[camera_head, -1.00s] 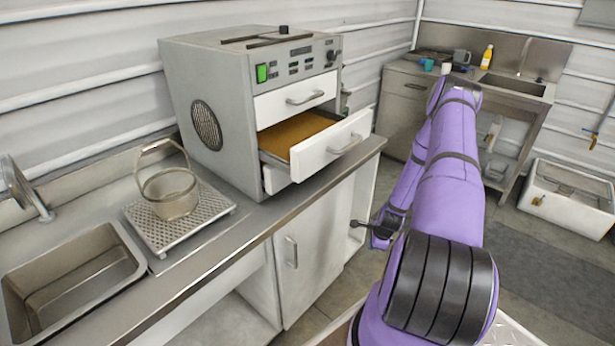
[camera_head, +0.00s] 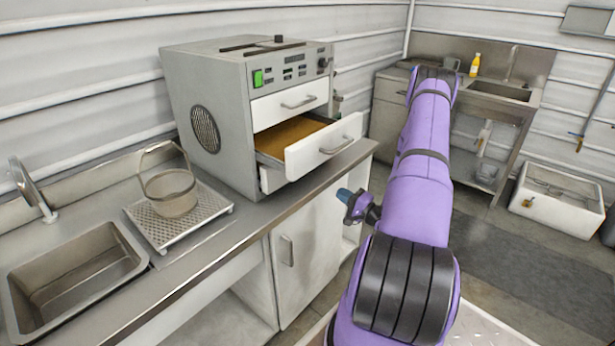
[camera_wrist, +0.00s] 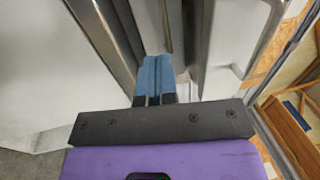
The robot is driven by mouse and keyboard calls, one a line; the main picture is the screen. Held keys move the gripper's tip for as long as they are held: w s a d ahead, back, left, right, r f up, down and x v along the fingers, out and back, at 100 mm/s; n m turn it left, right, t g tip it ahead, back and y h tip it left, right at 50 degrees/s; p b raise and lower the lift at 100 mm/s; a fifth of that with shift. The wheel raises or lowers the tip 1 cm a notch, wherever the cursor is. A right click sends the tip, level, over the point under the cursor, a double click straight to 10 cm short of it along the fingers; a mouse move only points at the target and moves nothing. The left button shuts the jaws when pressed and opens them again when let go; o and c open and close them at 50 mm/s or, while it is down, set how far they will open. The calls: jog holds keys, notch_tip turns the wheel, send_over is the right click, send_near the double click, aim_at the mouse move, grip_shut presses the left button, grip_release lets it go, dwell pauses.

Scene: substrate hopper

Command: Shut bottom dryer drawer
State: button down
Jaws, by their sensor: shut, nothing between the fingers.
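The grey dryer (camera_head: 207,125) stands on the counter with its top drawer (camera_head: 290,101) shut. Below that, a drawer with a white front (camera_head: 325,147) is pulled out, showing brown material (camera_head: 292,132) inside. Under it, part of another white front (camera_head: 270,179) shows; the rest is hidden, and I cannot tell how far out it is. My gripper (camera_head: 345,195) is shut and empty, its blue fingertips in front of the counter edge, below and apart from the open drawer's front. The shut fingers (camera_wrist: 157,80) also show in the wrist view, near metal edges and pale surfaces.
A cabinet door with a handle (camera_head: 287,250) lies below the dryer. A white bin (camera_head: 558,200) stands on the floor at the right.

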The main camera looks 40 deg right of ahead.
jog(key=w+r, duration=0.1)
jog(key=w, duration=0.3)
jog(key=w+a+r, duration=0.1)
jog(key=w, duration=0.4)
jog(key=w+r, duration=0.1)
jog(key=w, duration=0.3)
jog(key=shift+w+a, duration=0.15)
jog(key=shift+w, duration=0.15)
jog(key=w, duration=0.4)
jog(key=shift+a, duration=0.2)
jog(key=shift+w+r, duration=0.2)
jog(key=shift+w, duration=0.1)
jog(key=s+f, duration=0.2)
jog(key=s, duration=0.9)
jog(key=shift+d+f, duration=0.25)
jog(key=shift+d, duration=0.15)
